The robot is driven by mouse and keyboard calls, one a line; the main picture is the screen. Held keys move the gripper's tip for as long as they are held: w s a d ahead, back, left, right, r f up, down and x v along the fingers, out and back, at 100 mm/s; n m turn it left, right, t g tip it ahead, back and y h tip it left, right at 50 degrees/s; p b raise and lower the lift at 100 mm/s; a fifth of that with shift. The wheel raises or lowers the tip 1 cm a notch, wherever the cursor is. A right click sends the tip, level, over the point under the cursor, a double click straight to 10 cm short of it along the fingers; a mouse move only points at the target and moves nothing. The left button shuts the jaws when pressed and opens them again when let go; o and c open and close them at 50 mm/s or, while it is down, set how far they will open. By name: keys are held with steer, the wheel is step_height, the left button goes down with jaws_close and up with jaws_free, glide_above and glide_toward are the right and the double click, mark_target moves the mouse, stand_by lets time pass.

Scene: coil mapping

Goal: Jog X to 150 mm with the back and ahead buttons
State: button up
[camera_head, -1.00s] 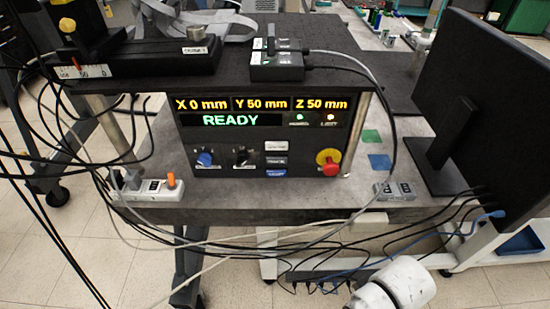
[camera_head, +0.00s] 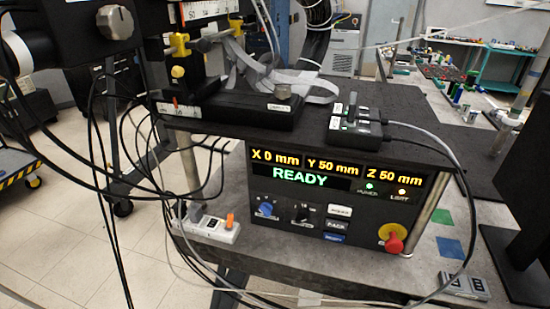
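The black control panel (camera_head: 305,238) stands on the grey bench, under a dark shelf. Its display (camera_head: 335,170) reads X 0 mm, Y 50 mm, Z 50 mm, with READY in green below. The ahead button (camera_head: 340,211) is white, at the top of a short column. The back button (camera_head: 336,226) sits just under it, and a blue button (camera_head: 334,238) is lowest. A blue knob (camera_head: 265,209) and a black knob (camera_head: 300,214) are to their left. My gripper is not in view.
A red emergency stop (camera_head: 393,241) on a yellow base is at the panel's right. A black box with switches (camera_head: 356,127) sits on the shelf (camera_head: 400,103). A power strip (camera_head: 207,227) and loose black cables (camera_head: 115,200) are at the left. A dark monitor (camera_head: 515,240) stands at the right edge.

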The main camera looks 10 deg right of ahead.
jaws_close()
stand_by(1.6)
